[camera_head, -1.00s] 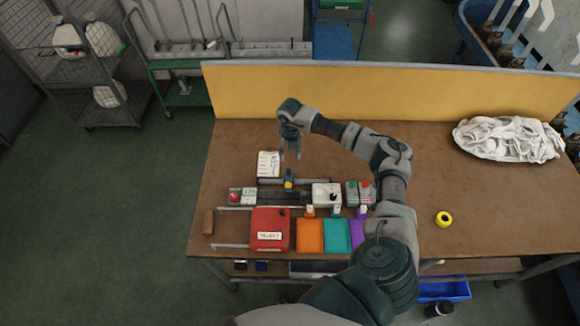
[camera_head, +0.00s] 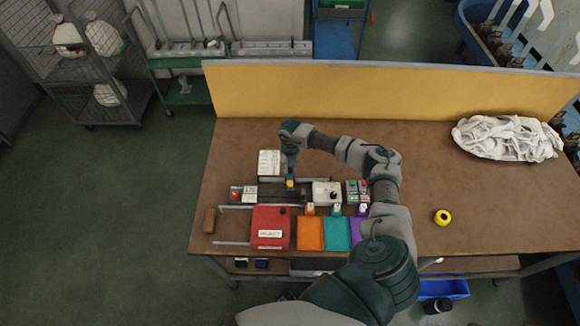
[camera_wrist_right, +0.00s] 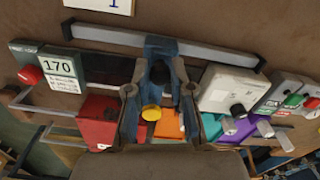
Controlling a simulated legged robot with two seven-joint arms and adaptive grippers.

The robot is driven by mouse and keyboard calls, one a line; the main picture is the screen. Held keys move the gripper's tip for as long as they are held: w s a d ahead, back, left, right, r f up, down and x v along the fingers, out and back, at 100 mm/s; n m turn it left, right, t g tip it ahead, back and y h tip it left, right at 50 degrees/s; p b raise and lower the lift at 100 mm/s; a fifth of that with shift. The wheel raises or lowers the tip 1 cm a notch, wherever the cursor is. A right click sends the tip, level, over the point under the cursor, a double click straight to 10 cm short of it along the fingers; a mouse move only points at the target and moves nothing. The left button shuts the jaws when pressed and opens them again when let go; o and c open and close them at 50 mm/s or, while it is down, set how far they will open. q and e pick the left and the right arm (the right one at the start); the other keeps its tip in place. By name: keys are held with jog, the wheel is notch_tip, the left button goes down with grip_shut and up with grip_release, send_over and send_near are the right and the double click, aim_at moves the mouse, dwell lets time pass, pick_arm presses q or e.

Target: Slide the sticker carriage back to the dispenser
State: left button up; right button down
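The sticker carriage (camera_head: 291,184), blue with a yellow part, sits on a dark horizontal track. In the right wrist view the blue carriage (camera_wrist_right: 160,48) has a black knob and a yellow disc. My right gripper (camera_wrist_right: 160,92) points down over it, its two fingers apart on either side of the knob and yellow part, with gaps showing. In the head view my right gripper (camera_head: 290,172) hides part of the carriage. The white dispenser box (camera_head: 327,194) with a black knob stands right of the carriage, apart from it. My left gripper is out of view.
A red box (camera_head: 270,222) and orange, teal and purple bins (camera_head: 336,234) lie in front of the track. A rail (camera_wrist_right: 160,43) runs behind it. A control box with buttons (camera_head: 357,191) stands at right. A yellow roll (camera_head: 442,217) lies on open tabletop.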

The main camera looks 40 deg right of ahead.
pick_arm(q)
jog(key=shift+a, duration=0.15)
pick_arm(e)
jog(key=shift+a, duration=0.15)
jog(key=s+d, duration=0.2)
jog(key=d, duration=0.1)
jog(key=s+d, duration=0.3)
jog(key=s+d+p, duration=0.1)
jog(key=s+d, duration=0.2)
jog(key=shift+d, duration=0.25)
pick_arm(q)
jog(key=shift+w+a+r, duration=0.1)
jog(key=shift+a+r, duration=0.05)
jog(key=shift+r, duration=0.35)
pick_arm(e)
jog(key=shift+a, duration=0.1)
jog(key=c, duration=1.2)
grip_release()
jog(key=shift+o, duration=0.9)
jog(key=shift+s+r, duration=0.2)
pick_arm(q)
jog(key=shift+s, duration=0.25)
